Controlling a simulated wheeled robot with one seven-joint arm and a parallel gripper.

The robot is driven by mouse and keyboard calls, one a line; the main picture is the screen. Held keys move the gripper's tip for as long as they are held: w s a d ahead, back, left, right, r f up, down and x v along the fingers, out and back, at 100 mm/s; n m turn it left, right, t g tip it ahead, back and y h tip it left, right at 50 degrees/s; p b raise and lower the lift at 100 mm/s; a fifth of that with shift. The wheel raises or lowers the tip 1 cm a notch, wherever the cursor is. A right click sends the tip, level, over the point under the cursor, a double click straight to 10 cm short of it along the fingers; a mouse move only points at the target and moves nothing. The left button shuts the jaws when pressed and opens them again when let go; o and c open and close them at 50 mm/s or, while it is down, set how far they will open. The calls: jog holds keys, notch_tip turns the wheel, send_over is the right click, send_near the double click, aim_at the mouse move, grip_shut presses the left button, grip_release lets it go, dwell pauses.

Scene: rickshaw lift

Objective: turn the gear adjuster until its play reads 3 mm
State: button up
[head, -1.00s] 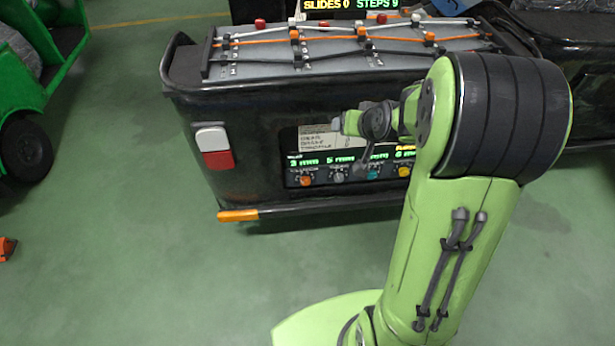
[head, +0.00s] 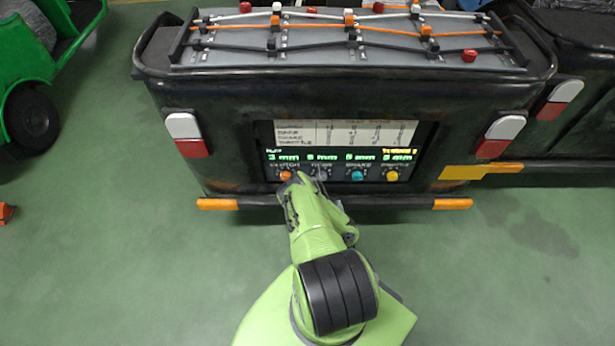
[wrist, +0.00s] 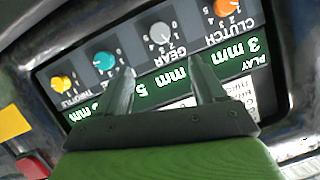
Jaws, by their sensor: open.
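The gear adjuster is a grey knob (head: 321,174), second from the left on the panel under the rickshaw's rear. In the wrist view, which is turned upside down, the grey knob (wrist: 160,36) is labelled GEAR. The gear readout (wrist: 160,82) appears to show 5 mm, partly covered by a finger. My gripper (wrist: 163,65) is open, its two fingers pointing at the panel on either side of the gear knob's line. The fingers seem short of the knob, and I cannot see contact. In the head view my gripper (head: 302,180) is in front of the orange and grey knobs.
The orange clutch knob (wrist: 233,12), reading 3 mm, is beside the gear knob. The teal knob (head: 357,174) and yellow knob (head: 392,174) sit to its right in the head view. A bumper bar (head: 370,203) runs below the panel. Open green floor (head: 500,280) lies in front.

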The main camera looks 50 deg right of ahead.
aim_at(322, 178)
jog(key=b+x, duration=1.3)
jog(key=x, duration=0.2)
jog(key=shift+s+f, duration=0.1)
jog(key=shift+w+d+b, duration=0.25)
jog(key=shift+w+b, duration=0.05)
jog(key=c, duration=1.1)
jog(key=shift+o, duration=0.2)
